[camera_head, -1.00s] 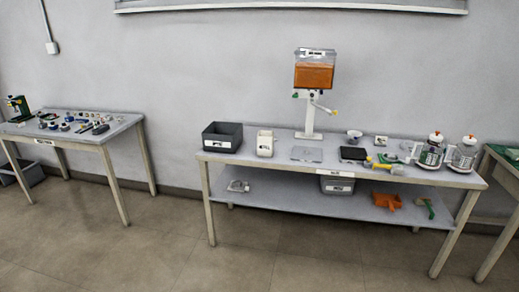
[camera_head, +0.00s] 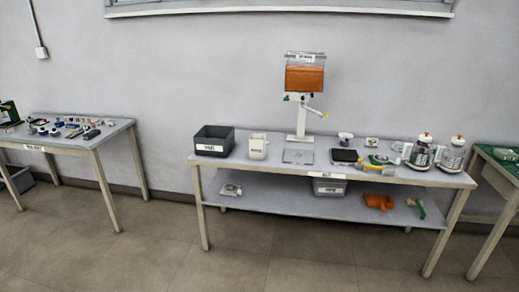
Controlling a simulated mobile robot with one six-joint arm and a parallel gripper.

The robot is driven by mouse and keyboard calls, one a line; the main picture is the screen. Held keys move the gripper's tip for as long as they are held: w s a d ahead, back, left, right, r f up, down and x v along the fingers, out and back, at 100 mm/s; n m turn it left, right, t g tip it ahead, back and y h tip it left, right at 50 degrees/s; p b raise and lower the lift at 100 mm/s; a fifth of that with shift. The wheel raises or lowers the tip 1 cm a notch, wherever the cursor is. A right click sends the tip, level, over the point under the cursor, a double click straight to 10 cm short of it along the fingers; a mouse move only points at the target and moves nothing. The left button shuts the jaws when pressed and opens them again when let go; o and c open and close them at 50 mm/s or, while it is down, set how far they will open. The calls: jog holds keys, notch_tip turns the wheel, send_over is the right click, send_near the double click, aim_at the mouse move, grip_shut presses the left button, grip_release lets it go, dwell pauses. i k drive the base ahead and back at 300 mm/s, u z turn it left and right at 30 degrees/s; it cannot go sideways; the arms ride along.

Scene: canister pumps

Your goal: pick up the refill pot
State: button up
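A white open-topped pot (camera_head: 258,146) with a small dark label stands upright on the middle table (camera_head: 230,168), left of the dispenser. It may be the refill pot, but its label is too small to read. Two clear canisters with orange-topped white lids, a left one (camera_head: 421,155) and a right one (camera_head: 452,156), stand at the table's right end. My gripper is not in view.
A dark grey bin (camera_head: 214,142) stands just left of the white pot. A dispenser (camera_head: 305,78) with orange contents rises on a white post behind. A cluttered table (camera_head: 110,132) stands left, a green-topped one (camera_head: 487,158) right. The floor in front is clear.

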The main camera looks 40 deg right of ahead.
aim_at(257, 142)
jog(key=i, duration=0.9)
jog(key=u, duration=0.05)
